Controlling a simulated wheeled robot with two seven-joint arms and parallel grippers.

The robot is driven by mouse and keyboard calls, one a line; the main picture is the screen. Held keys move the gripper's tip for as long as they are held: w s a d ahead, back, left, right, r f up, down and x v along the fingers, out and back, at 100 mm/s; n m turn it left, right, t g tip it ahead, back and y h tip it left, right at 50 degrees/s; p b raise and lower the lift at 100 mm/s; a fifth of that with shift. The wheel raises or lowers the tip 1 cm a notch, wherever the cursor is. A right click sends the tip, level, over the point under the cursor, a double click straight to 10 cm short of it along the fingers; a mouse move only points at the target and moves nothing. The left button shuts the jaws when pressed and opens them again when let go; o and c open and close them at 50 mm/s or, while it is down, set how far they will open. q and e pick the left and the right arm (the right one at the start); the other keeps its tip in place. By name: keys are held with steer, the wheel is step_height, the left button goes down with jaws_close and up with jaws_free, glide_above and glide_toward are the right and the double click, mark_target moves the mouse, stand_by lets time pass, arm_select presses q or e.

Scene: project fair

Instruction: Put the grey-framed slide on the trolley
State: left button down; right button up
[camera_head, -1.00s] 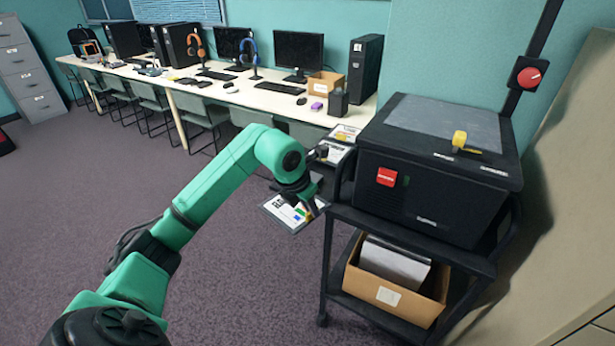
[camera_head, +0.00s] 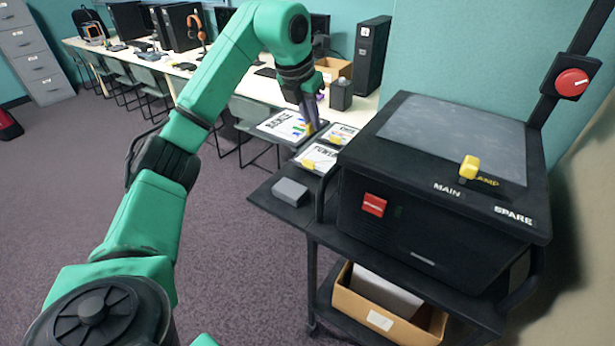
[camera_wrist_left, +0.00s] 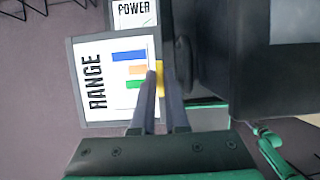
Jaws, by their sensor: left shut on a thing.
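The grey-framed slide, marked RANGE with coloured bars, shows in the head view (camera_head: 279,124) and the wrist view (camera_wrist_left: 104,66). My left gripper (camera_head: 311,122) is shut on it at the edge with the yellow tab; its fingers also show in the wrist view (camera_wrist_left: 160,88). The slide is held roughly flat, just beyond the shelf end of the black trolley (camera_head: 262,196). I cannot tell whether it touches the shelf. The wrist view shows a POWER slide (camera_wrist_left: 133,13) beside it. My right gripper is out of view.
Two other slides with yellow tabs (camera_head: 316,158) (camera_head: 343,132) and a small grey block (camera_head: 289,191) lie on the trolley's side shelf. A black projector box (camera_head: 440,215) stands on the trolley, with a cardboard box (camera_head: 385,322) below. A computer table stands behind.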

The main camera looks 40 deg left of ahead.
arm_select(q)
steer(key=f, duration=0.6)
steer(key=s+f, duration=0.1)
steer(key=f, duration=0.5)
steer(key=s+f, duration=0.1)
steer(key=f, duration=0.5)
steer(key=shift+f, duration=0.3)
steer(key=shift+w, duration=0.1)
steer(key=c, duration=0.9)
jaws_free()
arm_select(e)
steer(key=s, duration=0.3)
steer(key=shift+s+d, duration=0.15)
arm_select(q)
steer(key=b+v, duration=0.1)
steer(key=v, duration=1.1)
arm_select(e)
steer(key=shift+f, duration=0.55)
